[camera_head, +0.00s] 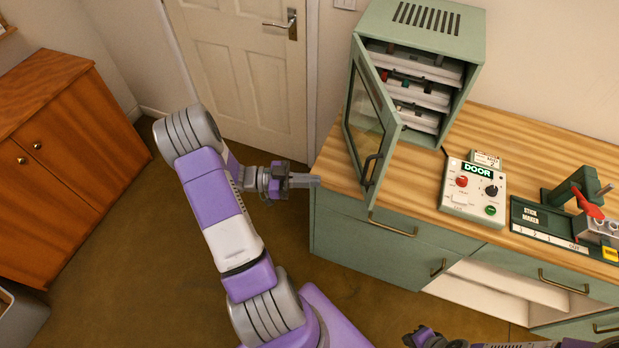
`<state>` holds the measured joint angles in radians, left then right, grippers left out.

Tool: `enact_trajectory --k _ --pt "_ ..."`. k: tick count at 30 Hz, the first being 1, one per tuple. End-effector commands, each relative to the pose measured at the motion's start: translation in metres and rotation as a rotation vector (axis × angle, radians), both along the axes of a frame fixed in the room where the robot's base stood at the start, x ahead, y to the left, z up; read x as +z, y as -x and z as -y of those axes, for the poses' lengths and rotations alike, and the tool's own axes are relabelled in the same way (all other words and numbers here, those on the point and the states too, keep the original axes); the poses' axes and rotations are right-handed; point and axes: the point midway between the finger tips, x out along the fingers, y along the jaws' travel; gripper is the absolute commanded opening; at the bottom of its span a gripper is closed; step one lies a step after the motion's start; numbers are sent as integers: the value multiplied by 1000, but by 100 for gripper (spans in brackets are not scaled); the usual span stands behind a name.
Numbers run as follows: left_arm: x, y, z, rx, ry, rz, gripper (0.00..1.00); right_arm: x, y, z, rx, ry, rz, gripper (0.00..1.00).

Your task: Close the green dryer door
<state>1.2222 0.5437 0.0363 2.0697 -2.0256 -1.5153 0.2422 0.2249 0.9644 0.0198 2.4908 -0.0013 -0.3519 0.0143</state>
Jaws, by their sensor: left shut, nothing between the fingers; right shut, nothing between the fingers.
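The green dryer (474,62) stands on the left end of the wooden counter. Its glass-paned green door (351,135) stands open, swung out toward the front left, with a dark handle (370,168) near its free edge. Several trays show inside the dryer. My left gripper (316,181) is shut and empty, just left of the door's lower free end; I see a small gap to the door. My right gripper is only partly visible at the bottom edge, and its fingertips cannot be made out clearly.
A control box (472,188) with a sign reading DOOR sits right of the dryer. A green press (577,190) with a red lever is at the far right. A wooden cabinet (62,150) stands at left.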

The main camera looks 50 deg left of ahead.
Motion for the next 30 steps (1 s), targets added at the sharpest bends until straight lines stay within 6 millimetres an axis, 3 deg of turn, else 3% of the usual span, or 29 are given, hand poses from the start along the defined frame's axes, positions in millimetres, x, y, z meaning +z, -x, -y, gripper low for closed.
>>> enact_trajectory --k 6,13,19,30 --pt "0 -34 36 -4 3 1 0 -1 0 0 0 0 0 0" --pt "-1 -62 63 -2 4 -1 0 -1 0 0 0 0 0 0" --pt "-1 -72 72 0 1 -1 0 -2 0 0 0 0 0 0" --pt "-1 -73 73 1 1 -1 0 -2 0 0 0 0 0 0"
